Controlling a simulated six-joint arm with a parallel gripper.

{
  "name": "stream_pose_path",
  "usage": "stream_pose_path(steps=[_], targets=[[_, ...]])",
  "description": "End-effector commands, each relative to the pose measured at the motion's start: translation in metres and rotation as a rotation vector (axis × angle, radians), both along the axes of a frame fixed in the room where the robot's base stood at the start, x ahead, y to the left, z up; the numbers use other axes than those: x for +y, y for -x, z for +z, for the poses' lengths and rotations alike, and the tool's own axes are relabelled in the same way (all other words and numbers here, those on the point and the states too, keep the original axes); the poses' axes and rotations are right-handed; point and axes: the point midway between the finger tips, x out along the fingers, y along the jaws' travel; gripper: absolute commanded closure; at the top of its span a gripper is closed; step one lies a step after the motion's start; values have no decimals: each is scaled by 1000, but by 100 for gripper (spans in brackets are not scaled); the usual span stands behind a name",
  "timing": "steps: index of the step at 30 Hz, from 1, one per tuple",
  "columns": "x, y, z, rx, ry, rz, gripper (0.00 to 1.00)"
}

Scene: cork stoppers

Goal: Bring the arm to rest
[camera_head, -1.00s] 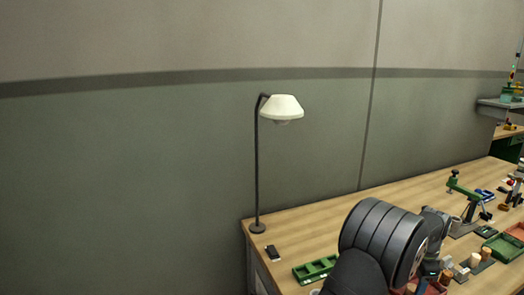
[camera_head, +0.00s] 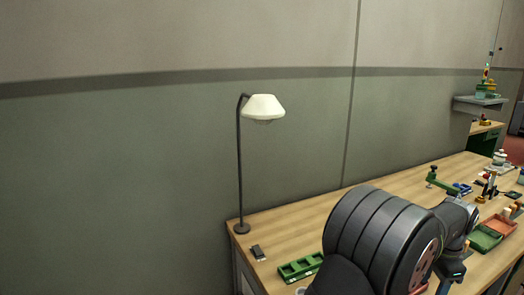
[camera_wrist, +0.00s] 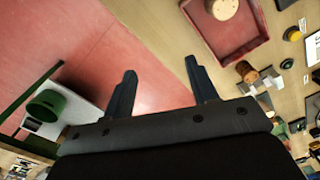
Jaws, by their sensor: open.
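My gripper (camera_wrist: 160,70) is open in the wrist view, its two dark fingers apart with nothing between them. A red floor-like surface and the bench's edge show beyond the fingers. A cork stopper (camera_wrist: 223,8) is in a red tray (camera_wrist: 240,52) at the top right of the wrist view. Another cork-coloured piece (camera_wrist: 247,72) lies on the wooden bench beside that tray. In the head view my arm covers part of the bench's front, and the fingers cannot be made out.
The wooden bench (camera_head: 310,220) runs along the wall. A lamp (camera_head: 263,107) stands at its left end, near a small dark object (camera_head: 257,252) and a green tray (camera_head: 299,267). Green and red trays (camera_head: 484,238) and small tools crowd the right. The bench's back left is clear.

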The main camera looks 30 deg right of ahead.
Motion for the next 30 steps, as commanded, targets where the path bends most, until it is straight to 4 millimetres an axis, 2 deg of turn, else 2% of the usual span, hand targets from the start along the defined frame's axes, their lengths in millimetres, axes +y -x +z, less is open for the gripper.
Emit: stream_pose_path(steps=[1,15,30], targets=[[2,10,6,0,1,-3,47],[77,-51,18,0,0,200,47],[167,-94,23,-1,0,413,47]])
